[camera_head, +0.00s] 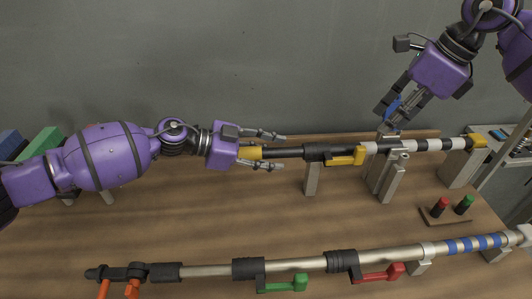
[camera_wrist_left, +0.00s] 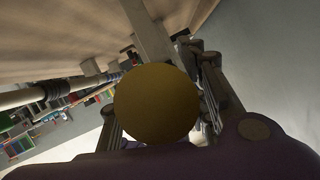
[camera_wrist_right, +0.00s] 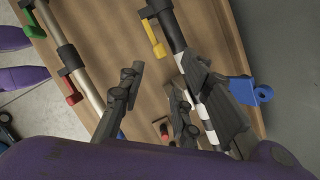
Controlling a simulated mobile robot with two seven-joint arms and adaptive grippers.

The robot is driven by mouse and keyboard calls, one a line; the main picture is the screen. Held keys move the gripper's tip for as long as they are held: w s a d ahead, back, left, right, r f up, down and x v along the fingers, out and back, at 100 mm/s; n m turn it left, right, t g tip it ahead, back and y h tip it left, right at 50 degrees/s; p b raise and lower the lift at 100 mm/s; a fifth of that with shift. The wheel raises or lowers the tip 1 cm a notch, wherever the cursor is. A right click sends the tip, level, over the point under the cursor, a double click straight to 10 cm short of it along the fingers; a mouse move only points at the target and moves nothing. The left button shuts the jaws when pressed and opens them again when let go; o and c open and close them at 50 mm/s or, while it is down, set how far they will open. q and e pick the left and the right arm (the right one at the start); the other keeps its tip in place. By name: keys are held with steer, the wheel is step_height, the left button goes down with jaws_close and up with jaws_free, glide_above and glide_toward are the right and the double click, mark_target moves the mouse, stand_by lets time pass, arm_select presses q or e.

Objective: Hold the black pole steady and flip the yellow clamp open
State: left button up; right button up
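The black pole (camera_head: 287,152) lies level on grey stands, with a yellow left end and black-and-white stripes on its right. My left gripper (camera_head: 270,150) is open around the left end, its fingers apart on either side. In the left wrist view the round yellow pole end (camera_wrist_left: 157,103) sits between the fingers and hides what lies behind. The yellow clamp (camera_head: 347,157) hangs at the black collar; it also shows in the right wrist view (camera_wrist_right: 156,38). My right gripper (camera_head: 388,128) points down near the striped part, right of the clamp. Its fingers are apart in the right wrist view (camera_wrist_right: 155,85).
A second, silver pole (camera_head: 310,266) with green (camera_head: 285,284) and red (camera_head: 382,274) clamps runs along the front. Red and green buttons (camera_head: 452,206) stand at the right. A blue piece (camera_wrist_right: 251,89) shows beside the right gripper; its attachment is unclear. Wooden table between the poles is mostly clear.

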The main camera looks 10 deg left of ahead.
arm_select(q)
jaws_close()
stand_by(0.3)
